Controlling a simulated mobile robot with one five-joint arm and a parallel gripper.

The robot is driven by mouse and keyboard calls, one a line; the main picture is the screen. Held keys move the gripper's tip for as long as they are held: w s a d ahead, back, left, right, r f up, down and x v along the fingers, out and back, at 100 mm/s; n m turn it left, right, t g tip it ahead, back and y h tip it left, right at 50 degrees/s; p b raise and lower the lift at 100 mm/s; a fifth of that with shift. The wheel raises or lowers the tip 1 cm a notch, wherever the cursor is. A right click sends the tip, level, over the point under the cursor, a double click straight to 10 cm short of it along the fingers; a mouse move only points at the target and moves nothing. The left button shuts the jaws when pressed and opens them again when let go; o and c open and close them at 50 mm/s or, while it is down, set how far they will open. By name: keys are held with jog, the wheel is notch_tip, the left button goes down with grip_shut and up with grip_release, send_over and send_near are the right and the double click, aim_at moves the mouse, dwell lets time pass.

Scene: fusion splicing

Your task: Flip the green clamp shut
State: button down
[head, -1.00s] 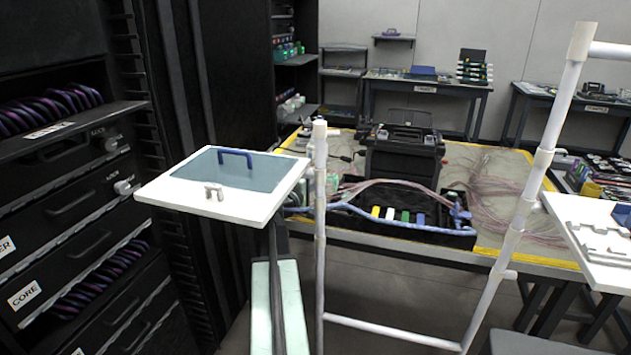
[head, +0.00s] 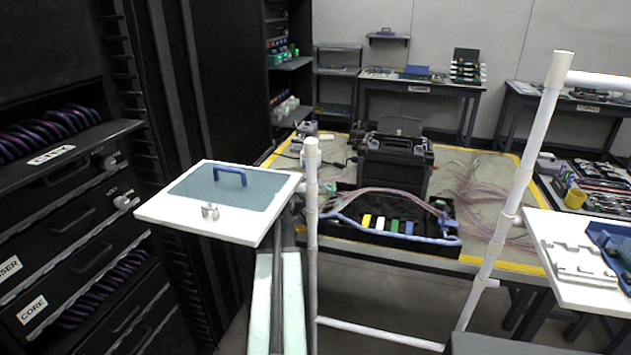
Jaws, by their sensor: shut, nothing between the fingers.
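A row of small coloured clamps lies in the black tray on the workbench. The green clamp (head: 394,226) is between a white one and a blue one, with a yellow one at the left end. It is small at this distance, and I cannot tell whether it is open or shut. My gripper is not in view.
The bench also holds a black toolbox (head: 396,165) behind the tray and pinkish cables (head: 470,195). White pipe uprights (head: 312,230) stand in front. A black rack (head: 70,200) is at left. Grey floor (head: 385,300) shows between the uprights.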

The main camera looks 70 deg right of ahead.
jog(key=shift+s+r+m+p, duration=0.1)
jog(key=shift+s+m+p, duration=0.2)
jog(key=shift+s+m, duration=0.4)
